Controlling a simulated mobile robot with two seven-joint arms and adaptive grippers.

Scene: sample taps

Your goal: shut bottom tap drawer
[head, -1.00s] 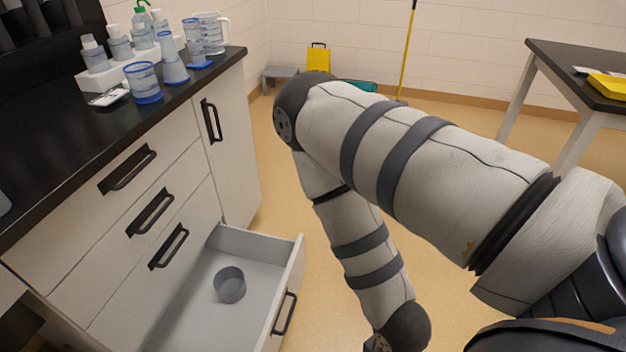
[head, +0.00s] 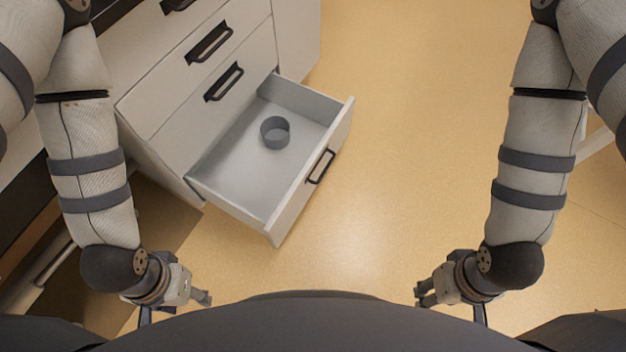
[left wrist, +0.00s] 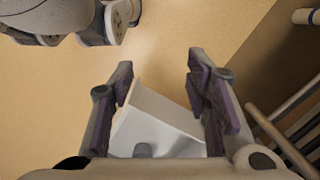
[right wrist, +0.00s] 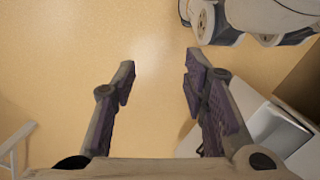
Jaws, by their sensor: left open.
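The bottom drawer (head: 240,175) is pulled out of the white cabinet in the head view. Its front panel (head: 310,180) carries a black bar handle (head: 321,167). A small grey round cup (head: 275,132) sits inside it. My left gripper (head: 205,298) is open and empty, below and left of the drawer in the head view, apart from it. The drawer (left wrist: 160,125) shows between its fingers in the left wrist view. My right gripper (head: 422,293) is open and empty, below and right of the drawer. Part of the drawer (right wrist: 275,130) shows at the right of the right wrist view.
Two drawers above, with black handles (head: 209,42) and (head: 224,81), are shut. The tan floor (head: 420,130) is clear right of the drawer. Pale bars (left wrist: 285,135) of a frame stand at the right of the left wrist view.

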